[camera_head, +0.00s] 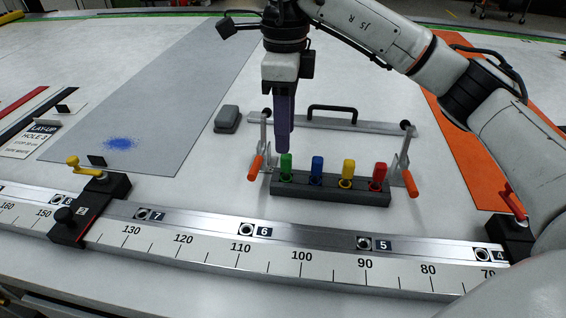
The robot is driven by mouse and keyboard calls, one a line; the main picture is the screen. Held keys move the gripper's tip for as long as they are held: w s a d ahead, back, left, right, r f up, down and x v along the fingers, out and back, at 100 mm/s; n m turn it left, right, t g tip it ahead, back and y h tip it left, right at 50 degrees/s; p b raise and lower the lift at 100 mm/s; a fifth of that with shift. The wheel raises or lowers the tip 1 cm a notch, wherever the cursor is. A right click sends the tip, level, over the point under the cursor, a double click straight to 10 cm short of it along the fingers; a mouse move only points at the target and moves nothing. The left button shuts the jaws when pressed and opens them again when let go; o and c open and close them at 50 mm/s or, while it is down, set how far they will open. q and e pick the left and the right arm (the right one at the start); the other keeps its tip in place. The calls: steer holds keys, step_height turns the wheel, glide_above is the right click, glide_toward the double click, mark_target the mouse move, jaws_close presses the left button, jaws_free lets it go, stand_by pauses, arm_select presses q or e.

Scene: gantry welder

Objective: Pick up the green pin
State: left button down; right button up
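The green pin (286,167) stands upright in the leftmost hole of a dark pin block (330,192). To its right in the same block stand a blue pin (317,169), a yellow pin (348,172) and a red pin (379,175). My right gripper (287,146) points straight down, with its purple fingers directly over or just behind the green pin in the picture. The fingers show nearly one behind the other, with the tips offset, so it looks open. It holds nothing that I can see. My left gripper is not in view.
Toggle clamps with orange handles (255,168) (410,184) stand at both ends of the block, with a black-handled bar (333,113) behind. A metal ruler rail (200,238) runs in front. A grey block (227,119) lies left. The grey mat (160,95) is mostly clear.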

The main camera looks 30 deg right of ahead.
mark_target(286, 156)
steer(key=f, duration=0.4)
steer(key=f+p, duration=0.1)
steer(key=f, duration=0.1)
steer(key=shift+s, duration=0.4)
steer(key=shift+f, duration=0.4)
jaws_close()
